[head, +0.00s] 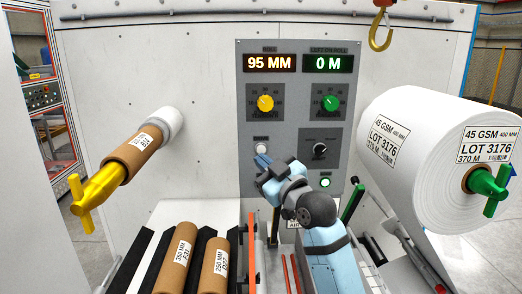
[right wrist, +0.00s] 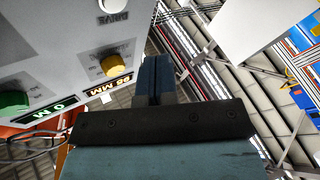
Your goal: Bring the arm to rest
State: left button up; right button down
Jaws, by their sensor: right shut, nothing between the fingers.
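My right arm comes up from the bottom of the head view. Its right gripper (head: 262,160) is shut and empty, with the fingertips just below the white drive button (head: 261,149) on the grey control panel (head: 287,203). In the right wrist view the two dark fingers (right wrist: 154,78) are together with nothing between them, and the drive button (right wrist: 112,5) is at the top left, apart from them in the picture. I cannot tell whether the fingertips touch the panel in the head view. My left gripper is not in view.
A large white roll (head: 400,150) with a green handle is at the right. A brown core (head: 130,160) on a yellow-handled shaft sticks out at the left. Two cores (head: 176,258) lie on a rack below. A yellow hook (head: 380,35) hangs at the top right.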

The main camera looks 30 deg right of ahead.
dwell(0.3)
jog(key=s+a+f+g, duration=0.1)
jog(key=a+f+g, duration=0.1)
jog(key=f, duration=0.7)
jog(key=s+a+f+m+g+y, duration=0.1)
jog(key=s+a+f, duration=0.1)
jog(key=f, duration=0.7)
jog(key=s+a+f+g, duration=0.1)
jog(key=a+f+g, duration=0.15)
jog(key=f, duration=0.65)
jog(key=s+a+f+m+g, duration=0.1)
jog(key=s+a+f, duration=0.3)
jog(key=s+f, duration=0.6)
jog(key=s+a+f+g+y, duration=0.1)
jog(key=s+a+f+g, duration=0.2)
jog(key=s+f, duration=0.7)
notch_tip(320, 180, down, 3)
jog(key=shift+s+a+r+m, duration=0.15)
jog(key=shift+a+m, duration=0.25)
jog(key=shift+a, duration=0.4)
jog(key=shift+d, duration=0.1)
